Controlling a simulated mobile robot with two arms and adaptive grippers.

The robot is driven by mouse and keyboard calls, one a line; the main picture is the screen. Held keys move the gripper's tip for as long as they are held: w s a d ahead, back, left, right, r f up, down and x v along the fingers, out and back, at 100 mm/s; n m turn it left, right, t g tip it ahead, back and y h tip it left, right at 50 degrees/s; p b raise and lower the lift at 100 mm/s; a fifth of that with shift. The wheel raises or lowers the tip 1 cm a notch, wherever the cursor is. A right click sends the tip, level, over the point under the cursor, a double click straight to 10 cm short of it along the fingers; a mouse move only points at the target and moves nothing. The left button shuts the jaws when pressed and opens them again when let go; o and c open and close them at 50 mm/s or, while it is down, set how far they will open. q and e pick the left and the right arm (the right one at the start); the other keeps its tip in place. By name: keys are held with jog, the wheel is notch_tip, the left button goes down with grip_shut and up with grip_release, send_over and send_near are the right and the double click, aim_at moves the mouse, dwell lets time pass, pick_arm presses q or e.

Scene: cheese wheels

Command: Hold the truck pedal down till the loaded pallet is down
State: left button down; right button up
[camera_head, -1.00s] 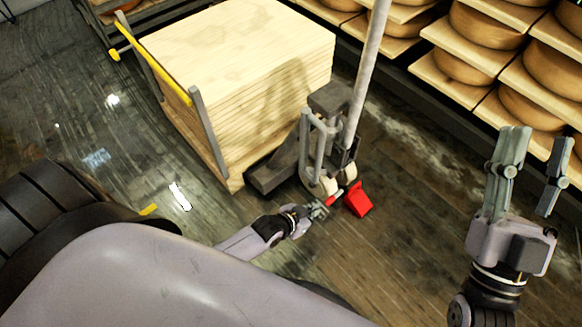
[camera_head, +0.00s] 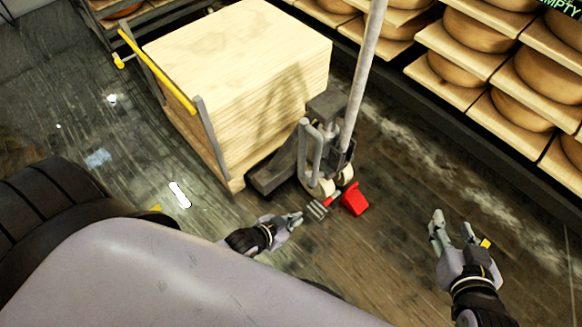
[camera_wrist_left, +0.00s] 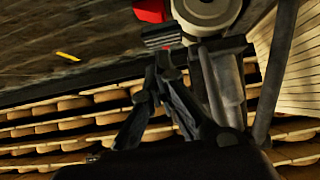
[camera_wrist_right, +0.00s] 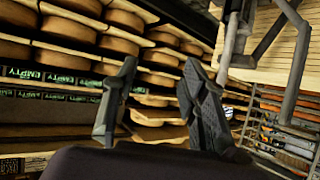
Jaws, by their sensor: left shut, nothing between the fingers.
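The pallet truck (camera_head: 325,105) stands at the end of a pallet stacked with pale boards (camera_head: 240,50). At its foot are a grey ribbed pedal (camera_head: 317,209) on a red lever and a red block (camera_head: 355,199). My left gripper (camera_head: 298,216) is shut and empty, just left of the ribbed pedal with a small gap. In the left wrist view the ribbed pedal (camera_wrist_left: 162,36) lies beyond the fingertips. My right gripper (camera_head: 453,222) is open and empty over the floor, right of the truck. Whether the pallet touches the floor is hard to tell.
Shelves of cheese wheels (camera_head: 470,60) run along the back right. A cart with a yellow handle (camera_head: 158,68) stands at the stack's left side. The wooden floor between the truck and my right gripper is clear.

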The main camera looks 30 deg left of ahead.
pick_arm(q)
jog(key=shift+v, duration=0.8)
pick_arm(e)
jog(key=shift+s+d+f+g, duration=0.25)
jog(key=shift+s+f+g, duration=0.25)
jog(key=shift+s+f, duration=0.1)
jog(key=shift+s+d+f+g, duration=0.2)
jog(key=shift+s+f+g, duration=0.3)
jog(key=shift+s+f, duration=0.05)
